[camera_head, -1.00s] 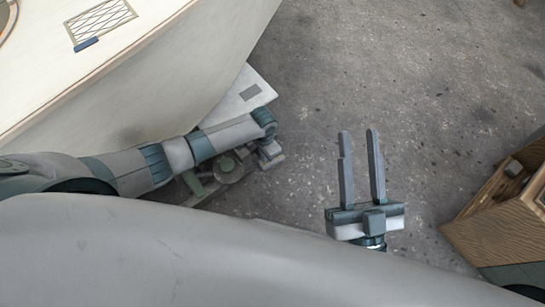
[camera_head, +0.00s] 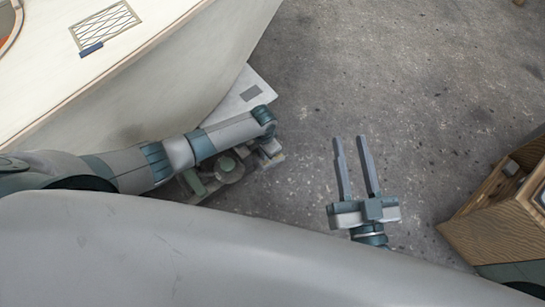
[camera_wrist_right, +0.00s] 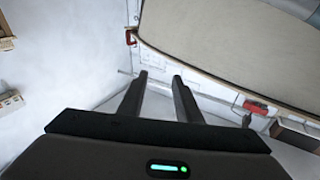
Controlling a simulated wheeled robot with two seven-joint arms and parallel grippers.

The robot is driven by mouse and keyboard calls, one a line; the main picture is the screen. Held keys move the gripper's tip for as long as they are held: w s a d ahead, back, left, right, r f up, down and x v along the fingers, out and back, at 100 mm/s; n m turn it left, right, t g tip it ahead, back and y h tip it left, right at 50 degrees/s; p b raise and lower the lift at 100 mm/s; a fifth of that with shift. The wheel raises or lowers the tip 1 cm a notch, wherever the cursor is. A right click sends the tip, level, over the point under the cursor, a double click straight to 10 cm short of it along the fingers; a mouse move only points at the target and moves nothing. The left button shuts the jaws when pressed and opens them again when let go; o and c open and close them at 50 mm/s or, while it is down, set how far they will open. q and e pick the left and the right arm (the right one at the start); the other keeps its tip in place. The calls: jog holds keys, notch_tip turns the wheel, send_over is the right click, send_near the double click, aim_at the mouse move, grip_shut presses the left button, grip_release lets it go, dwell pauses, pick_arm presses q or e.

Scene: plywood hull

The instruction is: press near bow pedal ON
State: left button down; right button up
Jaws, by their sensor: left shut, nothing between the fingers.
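A pale flat plate (camera_head: 236,104) lies on the floor beside the bow of the hull (camera_head: 190,75). My left arm reaches in from the left and bends down just in front of the plate. My left gripper (camera_head: 272,154) is small and partly hidden below the elbow, shut and empty, to the lower right of the rectangle. My right gripper (camera_head: 353,165) is open and empty over the floor; its parted fingers also show in the right wrist view (camera_wrist_right: 159,92).
A wooden crate-like box (camera_head: 490,235) stands at the right edge. The concrete floor (camera_head: 400,80) between hull and box is clear. A grid panel (camera_head: 104,25) with a blue bar is on the hull's top. The right wrist view shows a long pale panel (camera_wrist_right: 235,45) with red fittings.

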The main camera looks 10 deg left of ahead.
pick_arm(q)
jog(key=shift+r+p, duration=0.75)
jog(key=shift+p, duration=0.05)
jog(key=shift+r+p, duration=0.3)
jog(key=shift+p, duration=0.1)
jog(key=shift+r+p, duration=0.3)
jog(key=shift+p, duration=0.05)
pick_arm(e)
notch_tip(320, 180, down, 11)
jog(key=s+d+g+h, duration=0.1)
jog(key=d+g+h, duration=0.1)
jog(key=g, duration=0.4)
jog(key=shift+s+d+r+g, duration=0.2)
jog(key=shift+s+d+g, duration=0.1)
jog(key=shift+d+g, duration=0.1)
